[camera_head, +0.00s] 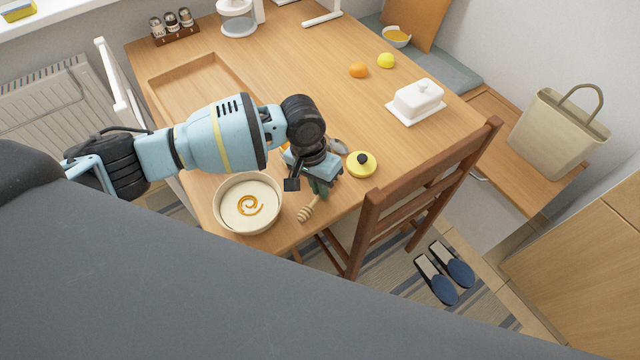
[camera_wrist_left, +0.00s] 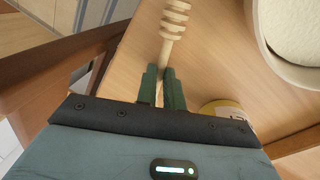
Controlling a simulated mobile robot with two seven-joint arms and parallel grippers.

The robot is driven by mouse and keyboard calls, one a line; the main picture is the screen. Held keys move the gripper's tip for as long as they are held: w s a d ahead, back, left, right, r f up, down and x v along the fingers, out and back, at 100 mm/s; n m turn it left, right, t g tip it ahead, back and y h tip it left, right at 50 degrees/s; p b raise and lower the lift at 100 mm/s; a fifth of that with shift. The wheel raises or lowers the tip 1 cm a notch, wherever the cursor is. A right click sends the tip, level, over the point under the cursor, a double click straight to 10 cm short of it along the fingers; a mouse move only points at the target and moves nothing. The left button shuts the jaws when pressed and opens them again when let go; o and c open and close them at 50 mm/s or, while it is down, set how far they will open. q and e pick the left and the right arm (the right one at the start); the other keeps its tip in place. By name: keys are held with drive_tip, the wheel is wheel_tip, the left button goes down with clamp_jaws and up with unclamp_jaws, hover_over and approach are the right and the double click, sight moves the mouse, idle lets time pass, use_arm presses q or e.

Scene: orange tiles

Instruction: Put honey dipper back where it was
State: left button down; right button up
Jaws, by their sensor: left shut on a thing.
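The wooden honey dipper (camera_head: 307,211) has its ridged head pointing down and left, just right of the bowl in the head view. My left gripper (camera_head: 322,188) is shut on its handle. In the left wrist view the green fingertips (camera_wrist_left: 165,88) close around the handle, and the ridged head (camera_wrist_left: 174,20) sticks out beyond them. The white bowl (camera_head: 248,228) holds pale food with an orange-brown swirl. The arm hides what is under the wrist. My right gripper is not in view.
A wooden chair (camera_head: 372,208) stands close at the table's front right edge. A white butter dish (camera_head: 417,100), an orange (camera_head: 358,70) and a lemon (camera_head: 386,60) are farther back. A wooden tray (camera_head: 163,78) lies at the left. The table's middle is clear.

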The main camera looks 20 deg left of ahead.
use_arm(q)
drive_tip(key=c, duration=1.5)
unclamp_jaws()
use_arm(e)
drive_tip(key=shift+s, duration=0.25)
